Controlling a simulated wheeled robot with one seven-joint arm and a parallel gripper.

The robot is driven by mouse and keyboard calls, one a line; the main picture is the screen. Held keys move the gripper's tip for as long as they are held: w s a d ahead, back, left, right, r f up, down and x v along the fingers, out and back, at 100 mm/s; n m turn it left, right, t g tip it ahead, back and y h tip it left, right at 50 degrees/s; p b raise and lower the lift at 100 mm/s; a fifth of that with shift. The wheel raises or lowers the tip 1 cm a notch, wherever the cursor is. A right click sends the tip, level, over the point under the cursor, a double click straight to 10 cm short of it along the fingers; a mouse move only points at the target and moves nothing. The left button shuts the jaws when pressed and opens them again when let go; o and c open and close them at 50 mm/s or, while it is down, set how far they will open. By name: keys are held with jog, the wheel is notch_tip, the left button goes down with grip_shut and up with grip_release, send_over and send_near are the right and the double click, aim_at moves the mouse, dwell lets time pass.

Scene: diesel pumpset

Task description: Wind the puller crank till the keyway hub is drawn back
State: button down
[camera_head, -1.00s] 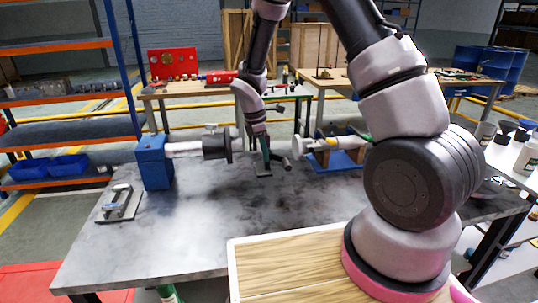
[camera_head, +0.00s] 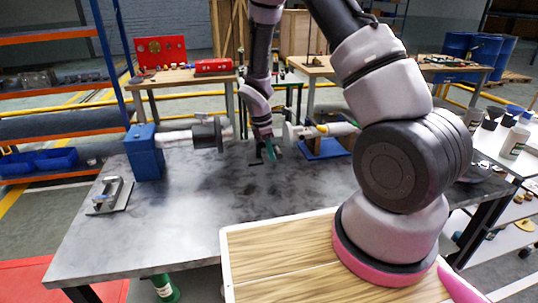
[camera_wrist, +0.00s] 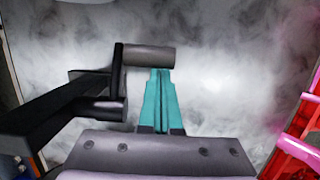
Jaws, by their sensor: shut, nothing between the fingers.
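A dark flanged hub (camera_head: 207,133), which looks like the keyway hub, sits on a pale shaft held by a blue block (camera_head: 146,152) on the grey table. To its right, a pale cylindrical unit (camera_head: 325,131) stands on a blue base. My gripper (camera_head: 269,153) points down between them, with its teal fingers together. In the wrist view my gripper (camera_wrist: 160,72) is shut and empty, its tips right at a grey cylindrical handle (camera_wrist: 150,55). The handle joins a black crank arm (camera_wrist: 55,105) on the left. I cannot tell whether the tips touch it.
A small metal clamp on a plate (camera_head: 110,195) lies at the table's left end. The table's front middle (camera_head: 190,220) is clear. A blue-and-orange shelf stands at the left, and a white cart with bottles (camera_head: 513,140) at the right. A wooden board (camera_head: 285,255) lies in front.

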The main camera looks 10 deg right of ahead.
jog(key=shift+d+r+h, duration=0.1)
jog(key=shift+r+h, duration=0.1)
jog(key=shift+h, duration=0.6)
jog(key=shift+d+r+h, duration=0.1)
jog(key=shift+r+h, duration=0.1)
jog(key=shift+h, duration=0.6)
jog(key=shift+r, duration=0.2)
jog(key=shift+h, duration=0.5)
jog(key=shift+r+h, duration=0.15)
jog(key=shift+h, duration=0.6)
jog(key=shift+r+h, duration=0.15)
jog(key=shift+h, duration=0.6)
jog(key=h, duration=0.3)
jog(key=a+r+h, duration=0.1)
jog(key=h, duration=0.1)
jog(key=r+h, duration=0.1)
jog(key=h, duration=0.2)
jog(key=shift+a+r+h, duration=0.15)
jog(key=shift+h, duration=0.15)
jog(key=shift+a, duration=0.1)
